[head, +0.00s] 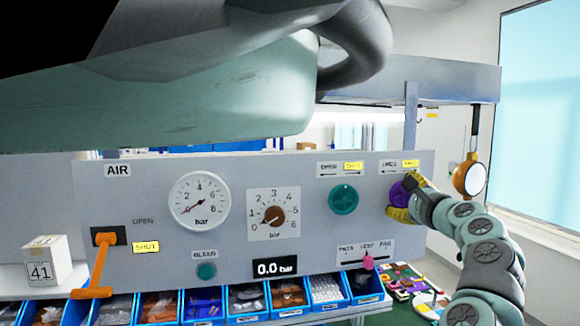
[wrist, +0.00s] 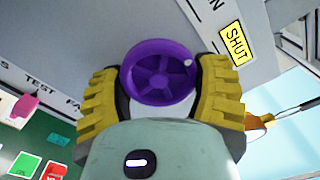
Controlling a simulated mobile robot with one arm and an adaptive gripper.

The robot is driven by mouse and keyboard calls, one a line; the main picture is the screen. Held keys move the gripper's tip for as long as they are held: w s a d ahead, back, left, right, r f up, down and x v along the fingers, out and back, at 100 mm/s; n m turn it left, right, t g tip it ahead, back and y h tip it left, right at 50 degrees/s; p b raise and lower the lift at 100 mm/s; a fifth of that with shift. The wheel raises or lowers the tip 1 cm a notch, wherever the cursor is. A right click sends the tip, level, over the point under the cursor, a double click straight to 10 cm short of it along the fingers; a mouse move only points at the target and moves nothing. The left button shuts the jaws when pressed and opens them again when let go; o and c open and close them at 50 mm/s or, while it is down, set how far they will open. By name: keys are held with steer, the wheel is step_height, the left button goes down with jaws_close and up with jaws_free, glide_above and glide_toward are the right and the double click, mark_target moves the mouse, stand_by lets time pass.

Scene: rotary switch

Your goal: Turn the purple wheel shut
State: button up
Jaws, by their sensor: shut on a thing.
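The purple wheel (wrist: 158,72) is a round spoked handwheel with a small pale dot near its rim. It is mounted on the right end of the grey panel (head: 120,205), below OPEN and SHUT labels. In the wrist view it sits between the two yellow ridged fingers of my gripper (wrist: 160,90), one on each side of its rim. In the head view my gripper (head: 408,197) covers part of the purple wheel (head: 397,193). The gripper is shut on the wheel. The yellow SHUT label (wrist: 237,43) is at the upper right in the wrist view.
A teal wheel (head: 343,199) is left of the purple one. The panel also holds gauges, an orange lever (head: 104,262), a teal bleed button (head: 206,271) and a pink slider (head: 368,262). Blue bins (head: 246,298) line the bottom. An orange-rimmed round object (head: 470,179) hangs at right.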

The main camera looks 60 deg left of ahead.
steer(key=shift+s+a+r+m, duration=0.1)
steer(key=shift+m, duration=0.2)
stand_by(0.4)
steer(key=o, duration=1.2)
steer(key=shift+s+d, duration=0.15)
steer(key=shift+d, duration=0.35)
steer(key=shift+v, duration=5.4)
steer(key=shift+s, duration=0.1)
